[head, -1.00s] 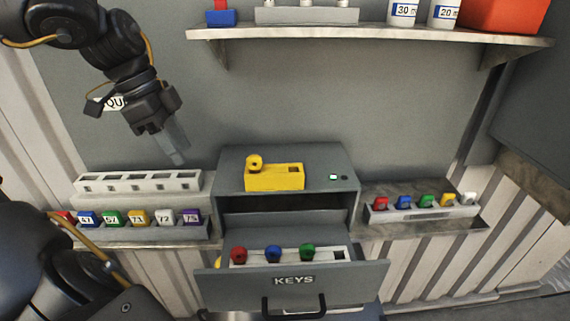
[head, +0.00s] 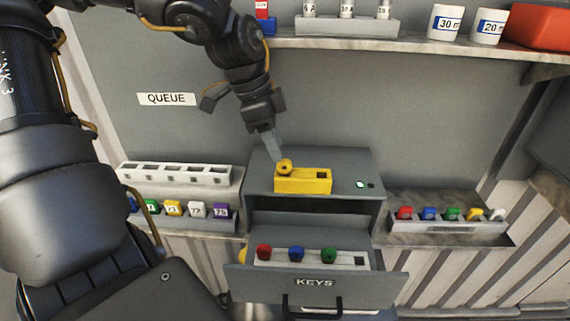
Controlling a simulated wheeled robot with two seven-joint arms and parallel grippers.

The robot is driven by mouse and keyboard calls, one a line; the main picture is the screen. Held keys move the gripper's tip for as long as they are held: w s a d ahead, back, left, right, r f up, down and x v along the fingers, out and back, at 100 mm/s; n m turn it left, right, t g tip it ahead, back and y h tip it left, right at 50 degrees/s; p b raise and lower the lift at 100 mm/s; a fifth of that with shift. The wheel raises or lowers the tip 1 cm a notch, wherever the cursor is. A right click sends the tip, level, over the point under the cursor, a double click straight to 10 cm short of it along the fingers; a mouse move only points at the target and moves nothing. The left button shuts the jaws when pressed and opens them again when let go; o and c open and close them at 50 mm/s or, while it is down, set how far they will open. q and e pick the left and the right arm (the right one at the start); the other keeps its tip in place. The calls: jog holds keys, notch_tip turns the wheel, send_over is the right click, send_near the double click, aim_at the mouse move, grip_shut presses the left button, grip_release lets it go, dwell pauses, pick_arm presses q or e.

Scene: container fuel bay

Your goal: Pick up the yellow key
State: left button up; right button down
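The yellow key (head: 285,165) has a round head with a hole and sits at the left end of a yellow block (head: 303,183) on top of the grey key cabinet (head: 350,170). My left gripper (head: 275,149) points down just above and left of the key's head. Its fingertips are very close to the key or overlap it in the picture; I cannot tell whether they touch. The fingers are seen edge-on, so their opening is unclear. My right gripper is not in view.
An open drawer marked KEYS (head: 314,281) holds red, blue and green keys. A white slotted rack (head: 175,172) and numbered coloured tags stand at left. A tray of coloured pieces (head: 450,226) stands at right. A shelf (head: 400,46) with cups hangs above.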

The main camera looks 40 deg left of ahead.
aim_at(284, 172)
pick_arm(q)
jog(key=shift+p+x, duration=0.55)
jog(key=shift+x, duration=2)
jog(key=shift+r, duration=0.1)
jog(key=shift+c, duration=1)
grip_shut()
